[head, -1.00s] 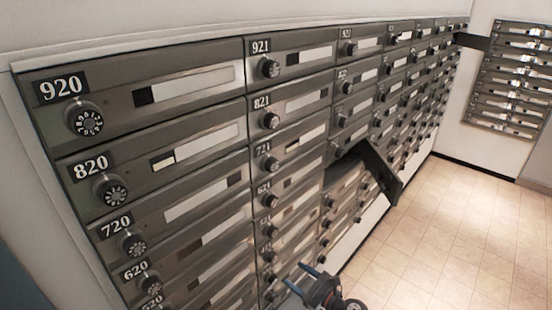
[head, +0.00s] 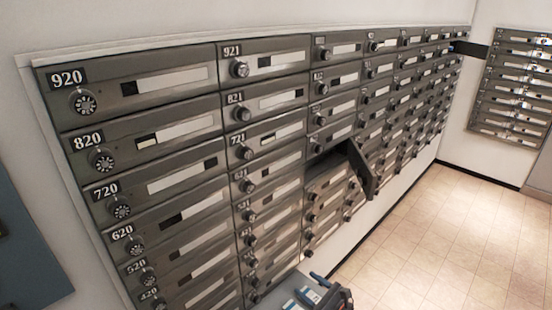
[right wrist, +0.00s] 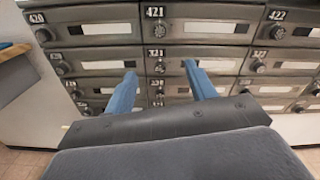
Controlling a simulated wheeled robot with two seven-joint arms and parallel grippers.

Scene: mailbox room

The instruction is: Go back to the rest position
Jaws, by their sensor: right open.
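My right gripper (head: 311,286) shows at the bottom of the head view, in front of the lower mailboxes and partly cut off by the frame edge. In the right wrist view its two blue fingers (right wrist: 160,90) are apart with nothing between them. They point at the mailbox wall, around the box under number 421 (right wrist: 198,27). I cannot tell the exact gap to the doors. My left gripper does not show in either view.
The mailbox wall (head: 190,95) fills the left and middle. One mailbox door (head: 362,169) hangs open and sticks out. A second mailbox panel (head: 516,85) is on the far right wall. The tiled floor (head: 430,240) is clear at right.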

